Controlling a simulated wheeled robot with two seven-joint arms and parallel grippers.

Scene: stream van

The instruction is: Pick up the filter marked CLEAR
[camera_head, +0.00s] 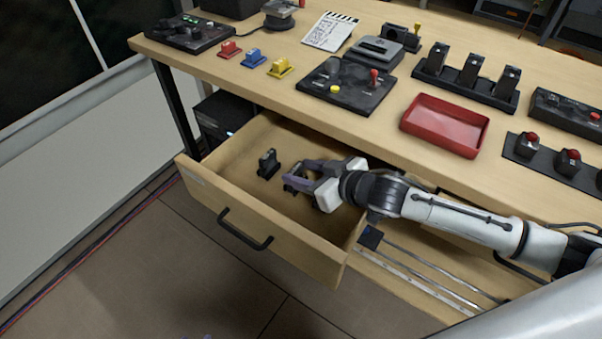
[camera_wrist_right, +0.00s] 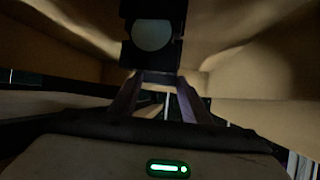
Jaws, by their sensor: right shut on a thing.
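My right gripper (camera_head: 298,174) reaches into the open wooden drawer (camera_head: 225,205) and is shut on a small black filter (camera_head: 291,184). In the right wrist view that filter (camera_wrist_right: 153,35) has a dark square frame around a round pale lens, between the fingertips. A second small black filter (camera_head: 267,163) stands upright in the drawer, left of the gripper and apart from it. I cannot read a marking on either filter, so I cannot tell which is CLEAR. My left gripper is not in view.
The desk above the drawer holds a red tray (camera_head: 445,125), a black control panel (camera_head: 345,86), a clapperboard (camera_head: 330,31) and red, blue and yellow blocks. A second open drawer (camera_head: 405,288) with long thin things lies at lower right. The first drawer's left part is bare.

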